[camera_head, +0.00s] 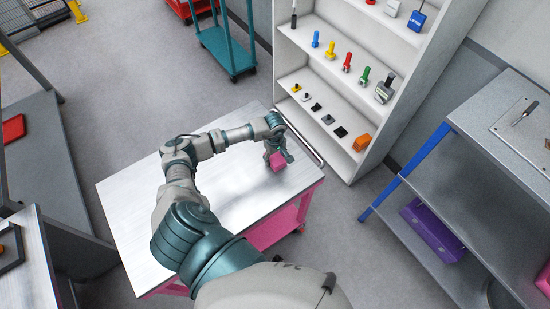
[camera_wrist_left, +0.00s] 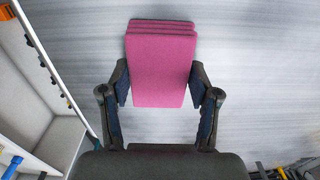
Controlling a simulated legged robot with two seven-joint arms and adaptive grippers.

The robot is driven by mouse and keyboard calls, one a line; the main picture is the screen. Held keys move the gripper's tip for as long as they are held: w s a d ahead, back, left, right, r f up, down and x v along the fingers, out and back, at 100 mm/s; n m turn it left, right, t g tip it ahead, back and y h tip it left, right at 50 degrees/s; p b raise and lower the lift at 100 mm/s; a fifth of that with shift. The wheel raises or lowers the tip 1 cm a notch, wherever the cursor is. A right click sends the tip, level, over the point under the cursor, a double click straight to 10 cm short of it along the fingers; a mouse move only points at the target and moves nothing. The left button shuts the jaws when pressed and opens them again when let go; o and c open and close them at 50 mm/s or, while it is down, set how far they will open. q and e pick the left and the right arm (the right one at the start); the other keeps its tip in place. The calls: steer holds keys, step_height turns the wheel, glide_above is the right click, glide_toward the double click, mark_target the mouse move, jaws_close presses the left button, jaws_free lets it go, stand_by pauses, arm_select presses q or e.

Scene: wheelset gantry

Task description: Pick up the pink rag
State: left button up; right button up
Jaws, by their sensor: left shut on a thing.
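The pink rag (camera_head: 278,161) is a small folded stack of layers, seen over the right part of the metal tabletop of the pink cart (camera_head: 135,195). My left gripper (camera_head: 277,158) reaches down over the tabletop and is shut on the rag. In the left wrist view the rag (camera_wrist_left: 163,65) sits between the two fingers of my left gripper (camera_wrist_left: 160,88), one on each side edge. I cannot tell whether the rag touches the tabletop. My right gripper is not in view.
White shelves (camera_head: 340,95) with colored tools stand just behind the cart at the right. A blue-legged grey table (camera_head: 500,130) holds a purple bin (camera_head: 432,232) on its lower shelf. A teal cart (camera_head: 228,50) stands at the back. The tabletop around the rag is clear.

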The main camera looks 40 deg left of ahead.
mark_target(274, 157)
arm_select(q)
steer(key=shift+a+r, duration=0.15)
steer(key=shift+r, duration=0.4)
step_height(274, 157, up, 2)
steer(key=shift+r+b, duration=0.1)
steer(key=shift+b, duration=0.5)
steer(key=s+d+b, duration=0.1)
steer(key=s+d, duration=0.2)
steer(key=d, duration=0.1)
steer(key=s+d+r+b, duration=0.1)
steer(key=s+d, duration=0.2)
steer(key=d, duration=0.1)
steer(key=s+d+b, duration=0.1)
steer(key=s+d, duration=0.2)
steer(key=d, duration=0.2)
steer(key=shift+s+r, duration=0.35)
steer(key=shift+s, duration=0.05)
